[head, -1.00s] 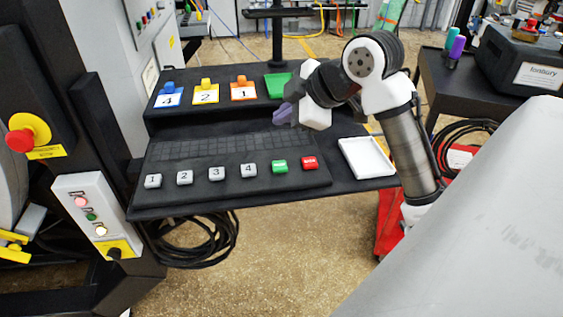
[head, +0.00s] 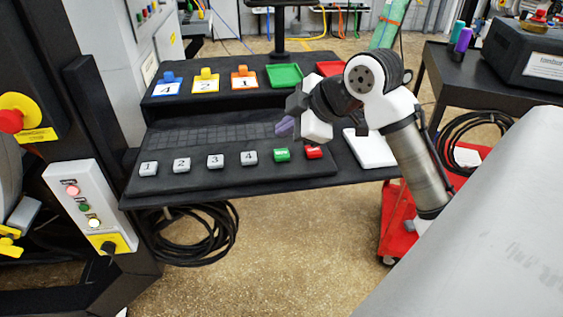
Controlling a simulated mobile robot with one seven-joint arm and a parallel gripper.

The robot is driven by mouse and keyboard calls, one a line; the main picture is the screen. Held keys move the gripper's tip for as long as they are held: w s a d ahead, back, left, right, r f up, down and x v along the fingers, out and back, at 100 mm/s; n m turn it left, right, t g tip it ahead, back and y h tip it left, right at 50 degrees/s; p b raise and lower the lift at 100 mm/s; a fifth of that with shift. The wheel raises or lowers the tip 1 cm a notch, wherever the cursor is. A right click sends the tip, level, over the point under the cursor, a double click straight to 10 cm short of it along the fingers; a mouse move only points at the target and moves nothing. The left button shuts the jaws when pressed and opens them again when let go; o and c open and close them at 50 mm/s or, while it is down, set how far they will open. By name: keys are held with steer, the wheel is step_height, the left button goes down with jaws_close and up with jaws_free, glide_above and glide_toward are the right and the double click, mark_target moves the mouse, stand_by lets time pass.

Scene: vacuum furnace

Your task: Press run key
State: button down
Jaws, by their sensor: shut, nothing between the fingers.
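A black key panel (head: 160,188) on the dark console carries a row of keys along its front. Four grey number keys sit on the left. A green key (head: 282,155) and a red key (head: 313,152) sit at the right end. The labels on the green and red keys are too small to read, so I cannot tell for certain which is the run key. Part of the panel is hidden behind my gripper.
Blue (head: 168,86), yellow (head: 206,83) and orange (head: 244,81) numbered pieces stand on the rear shelf, beside a green tray (head: 284,76) and a partly hidden red tray (head: 331,68). A white tray (head: 372,150) lies right of the keys. A button box (head: 88,207) stands left.

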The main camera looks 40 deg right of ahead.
mark_target(276, 150)
steer(key=shift+f+b, duration=0.55)
steer(key=shift+f, duration=0.7)
stand_by(1.0)
steer(key=shift+f+b, duration=0.3)
steer(key=shift+f, duration=0.15)
steer(key=shift+f+b, duration=0.35)
steer(key=shift+f, duration=0.1)
stand_by(0.5)
stand_by(0.4)
steer(key=shift+r+p, duration=0.7)
steer(key=shift+r, duration=0.15)
step_height(276, 150, up, 5)
steer(key=p, duration=0.4)
steer(key=shift+r, duration=0.1)
